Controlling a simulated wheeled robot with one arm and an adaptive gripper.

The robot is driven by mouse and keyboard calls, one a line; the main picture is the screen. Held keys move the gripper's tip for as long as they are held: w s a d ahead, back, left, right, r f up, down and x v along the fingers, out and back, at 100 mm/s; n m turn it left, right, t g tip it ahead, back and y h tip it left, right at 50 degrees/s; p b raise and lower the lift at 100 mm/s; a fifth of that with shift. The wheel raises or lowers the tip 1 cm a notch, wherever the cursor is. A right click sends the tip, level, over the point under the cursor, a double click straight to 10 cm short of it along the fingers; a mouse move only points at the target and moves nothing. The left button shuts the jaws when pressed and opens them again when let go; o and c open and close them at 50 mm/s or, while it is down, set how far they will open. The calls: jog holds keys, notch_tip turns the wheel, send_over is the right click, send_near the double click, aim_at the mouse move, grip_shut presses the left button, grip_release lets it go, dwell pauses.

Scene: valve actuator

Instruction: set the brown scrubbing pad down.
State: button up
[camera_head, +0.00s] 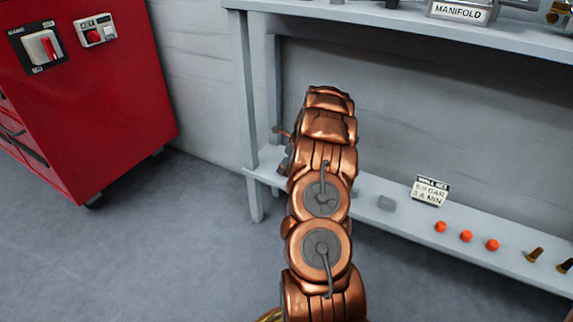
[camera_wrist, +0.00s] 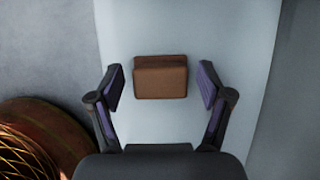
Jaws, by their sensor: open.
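The brown scrubbing pad (camera_wrist: 160,77) shows in the wrist view as a small block on the pale grey shelf (camera_wrist: 125,40). My gripper (camera_wrist: 160,85) is open, with one dark finger on each side of the pad. There is a clear gap between each finger and the pad, and neither finger touches it. In the head view my copper arm reaches towards the lower shelf (camera_head: 400,222) and hides the pad; the fingers are not clearly seen there.
A brown rounded object (camera_wrist: 45,135) is at lower left in the wrist view. A red cabinet (camera_head: 90,90) stands left.

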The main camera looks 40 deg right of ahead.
jog(key=p+v, duration=0.5)
jog(key=v, duration=0.7)
jog(key=s+a+r+n+g+y, duration=0.15)
jog(key=a+r+n, duration=0.3)
jog(key=a, duration=0.65)
jog(key=s+a+r+n+g, duration=0.1)
jog(key=s+a+r+n, duration=0.15)
jog(key=a+n, duration=0.55)
jog(key=s+a+r+n+g, duration=0.1)
jog(key=a+r+n, duration=0.25)
jog(key=a, duration=0.95)
jog(key=s+a+r+n+g, duration=0.3)
jog(key=s+a+n, duration=0.5)
jog(key=s+a, duration=0.4)
jog(key=s+a+n+g+h, duration=0.1)
jog(key=s+n, duration=0.7)
jog(key=s, duration=1.1)
jog(key=shift+a+n+g+h, duration=0.3)
jog(key=shift+n+g+h, duration=0.1)
jog(key=shift+h, duration=0.45)
